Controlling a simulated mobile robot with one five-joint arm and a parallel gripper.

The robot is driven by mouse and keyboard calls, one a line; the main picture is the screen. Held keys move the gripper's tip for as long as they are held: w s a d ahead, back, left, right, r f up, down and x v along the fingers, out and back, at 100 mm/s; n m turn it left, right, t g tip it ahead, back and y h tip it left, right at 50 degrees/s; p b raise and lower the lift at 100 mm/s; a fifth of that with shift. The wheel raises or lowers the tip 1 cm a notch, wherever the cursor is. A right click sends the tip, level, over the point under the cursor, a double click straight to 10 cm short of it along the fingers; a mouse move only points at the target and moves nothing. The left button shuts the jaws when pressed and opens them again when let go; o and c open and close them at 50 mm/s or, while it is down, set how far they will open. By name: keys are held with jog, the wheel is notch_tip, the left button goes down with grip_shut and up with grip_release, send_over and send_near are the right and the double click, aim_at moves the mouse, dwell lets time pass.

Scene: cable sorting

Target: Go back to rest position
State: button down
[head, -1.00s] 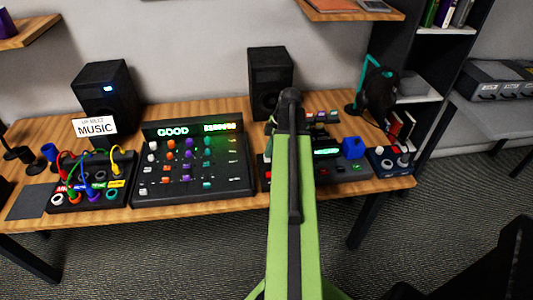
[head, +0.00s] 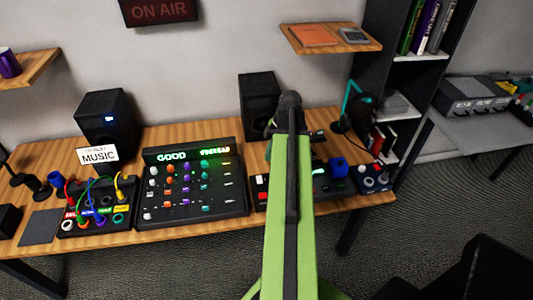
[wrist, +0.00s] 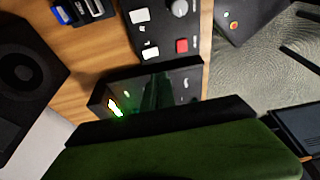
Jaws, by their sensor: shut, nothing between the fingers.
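My green arm (head: 290,215) reaches forward over the right part of the desk. Its dark wrist and my gripper (head: 271,130) are at the far end, in front of the right speaker. The gripper is small and mostly hidden by the arm; it is shut and holds nothing. The wrist view shows a green body with a black edge (wrist: 165,122) across the bottom, close to a dark device with a lit display (wrist: 150,88). A patch box (head: 95,222) with red, green, blue and yellow cables stands at the left of the desk, apart from the gripper.
A mixer panel (head: 190,190) reading "GOOD" stands mid-desk. Speakers (head: 106,118) (head: 259,104) stand behind. Headphones on a teal stand (head: 352,105) and a knob box (head: 372,178) are at right. A shelf (head: 330,40) hangs above.

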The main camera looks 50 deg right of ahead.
dwell(0.3)
jog(key=w+a+n+g, duration=0.1)
jog(key=w+a+n, duration=0.2)
jog(key=w+a, duration=0.6)
jog(key=w+a+n+g, duration=0.15)
jog(key=w+a, duration=0.35)
jog(key=a, duration=0.8)
jog(key=a+f+m+h, duration=0.1)
jog(key=a+m+h, duration=0.1)
jog(key=a+m, duration=1.2)
jog(key=a, duration=0.7)
jog(key=shift+s+m+h, duration=0.3)
jog(key=shift+s+m, duration=0.05)
jog(key=shift+s, duration=0.05)
